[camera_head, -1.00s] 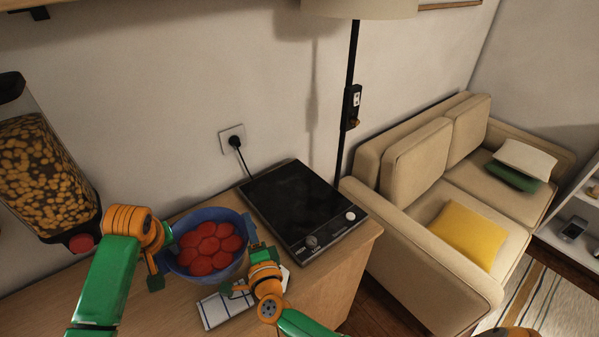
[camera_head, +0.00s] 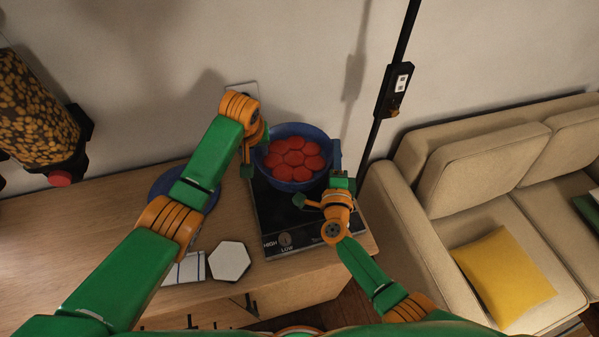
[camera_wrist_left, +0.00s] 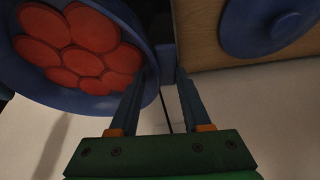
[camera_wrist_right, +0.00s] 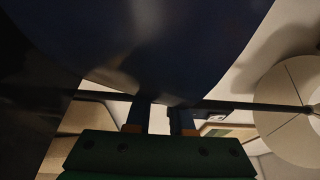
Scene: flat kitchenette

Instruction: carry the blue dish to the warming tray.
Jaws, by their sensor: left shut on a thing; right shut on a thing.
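The blue dish (camera_head: 296,186), full of red round pieces (camera_head: 294,158), is over the back part of the black warming tray (camera_head: 272,214). It looks about level; whether it touches the tray cannot be told. The tray's front edge shows a knob with HIGH and LOW marks. My left gripper (camera_head: 256,150) is shut on the dish's left side, and the left wrist view shows its fingers (camera_wrist_left: 162,90) at the rim (camera_wrist_left: 150,98). My right gripper (camera_head: 325,186) is shut on its right side; the right wrist view shows the dark dish wall (camera_wrist_right: 150,60) above its fingers (camera_wrist_right: 160,115).
A white hexagonal piece (camera_head: 230,262) and a checked cloth (camera_head: 185,269) lie near the front edge. A food dispenser (camera_head: 35,120) stands left; a lamp pole (camera_head: 378,130) and sofa (camera_head: 480,180) are right.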

